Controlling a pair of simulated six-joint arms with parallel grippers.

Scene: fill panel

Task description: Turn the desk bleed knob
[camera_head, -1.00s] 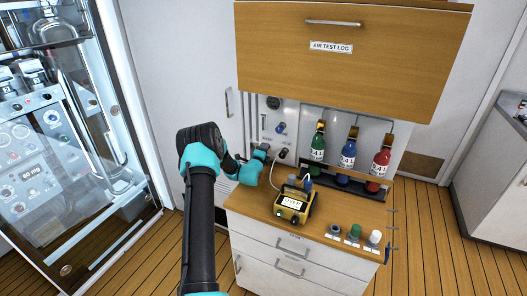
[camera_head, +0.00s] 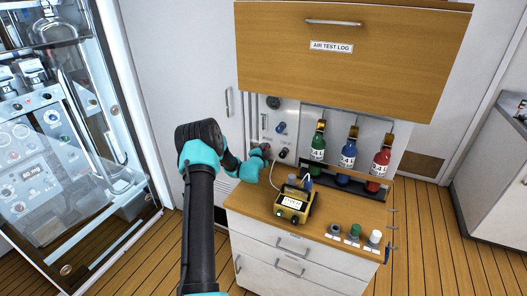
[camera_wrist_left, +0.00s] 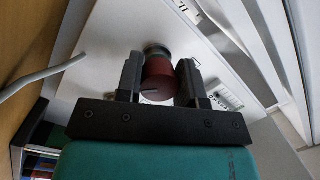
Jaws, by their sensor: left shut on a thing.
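My left gripper (camera_head: 264,149) reaches to the white panel (camera_head: 292,135) on the back wall above the desk. In the left wrist view its two dark fingers (camera_wrist_left: 159,78) are shut on a dark red round knob (camera_wrist_left: 157,84), one on each side. A dark pointer mark shows on the knob's face. In the head view the gripper mostly hides this knob. No label that names the knob can be read. My right gripper is not in view.
A blue knob (camera_head: 281,127) and a dark fitting (camera_head: 284,153) sit close by on the panel. A yellow meter (camera_head: 293,206) with a pale hose stands on the wooden desk. Green, blue and red bottles (camera_head: 348,152) stand right. A wooden cabinet (camera_head: 350,45) overhangs the panel.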

